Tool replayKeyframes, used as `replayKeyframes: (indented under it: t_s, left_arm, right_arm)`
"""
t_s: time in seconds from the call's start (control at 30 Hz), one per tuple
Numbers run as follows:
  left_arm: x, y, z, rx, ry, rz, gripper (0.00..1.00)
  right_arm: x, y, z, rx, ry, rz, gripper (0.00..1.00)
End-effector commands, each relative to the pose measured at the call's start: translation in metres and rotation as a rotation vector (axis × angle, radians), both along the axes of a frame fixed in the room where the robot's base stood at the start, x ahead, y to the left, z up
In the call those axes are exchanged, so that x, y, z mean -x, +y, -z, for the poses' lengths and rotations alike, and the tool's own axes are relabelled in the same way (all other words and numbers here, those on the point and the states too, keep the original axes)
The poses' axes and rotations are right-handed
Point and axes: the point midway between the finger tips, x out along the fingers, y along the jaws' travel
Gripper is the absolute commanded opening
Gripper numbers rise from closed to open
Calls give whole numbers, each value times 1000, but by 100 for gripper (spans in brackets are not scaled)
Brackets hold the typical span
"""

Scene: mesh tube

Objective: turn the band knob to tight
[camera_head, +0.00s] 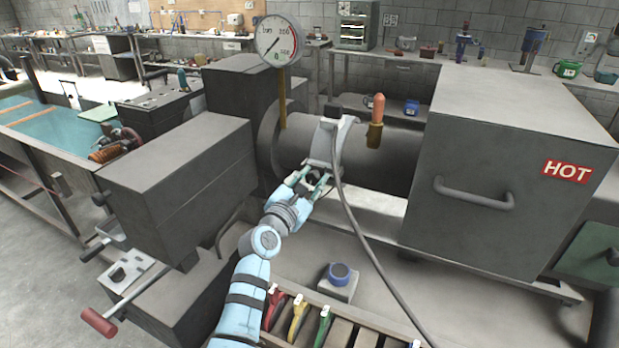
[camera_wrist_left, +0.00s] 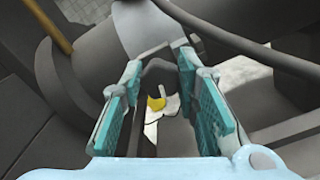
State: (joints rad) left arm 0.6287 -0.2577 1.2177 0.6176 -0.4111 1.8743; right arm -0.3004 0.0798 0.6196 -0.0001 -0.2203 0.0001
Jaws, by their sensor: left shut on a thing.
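The pale band (camera_head: 341,142) wraps around the dark horizontal barrel in the head view, with a grey cable running down from it. My left gripper (camera_head: 313,180) is at the band's lower front side. In the left wrist view the two teal fingers of this gripper (camera_wrist_left: 161,85) stand on either side of the dark band knob (camera_wrist_left: 159,71), shut on it. A small yellow patch and a white piece show just below the knob. The knob's setting cannot be read. In the head view the fingers mostly hide the knob. My right gripper is not in view.
A round gauge (camera_head: 279,41) stands above the barrel. An orange-tipped fitting (camera_head: 376,118) rises to the band's right. A large grey housing with a HOT sign (camera_head: 566,171) is at the right. A blue button (camera_head: 339,273) and coloured-handled tools (camera_head: 299,314) are below.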

Motion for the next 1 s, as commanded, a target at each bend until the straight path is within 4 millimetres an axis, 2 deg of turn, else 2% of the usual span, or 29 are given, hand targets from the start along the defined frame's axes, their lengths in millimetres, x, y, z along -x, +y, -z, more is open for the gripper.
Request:
replayKeyframes:
  t_s: [0.27, 0.67, 0.7, 0.8, 1.0]
  left_arm:
    - [0, 0, 3, -67, -21, 0, 1]
    - [0, 0, 4, -72, -24, 0, 1]
    - [0, 0, 4, -72, -24, 0, 35]
    - [0, 0, 3, -72, -25, 0, 49]
    - [0, 0, 2, -70, -27, 0, 49]
  right_arm:
    - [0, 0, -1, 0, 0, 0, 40]
    - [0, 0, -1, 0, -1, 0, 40]
    - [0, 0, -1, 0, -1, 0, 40]
    - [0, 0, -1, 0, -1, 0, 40]
    - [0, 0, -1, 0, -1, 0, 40]
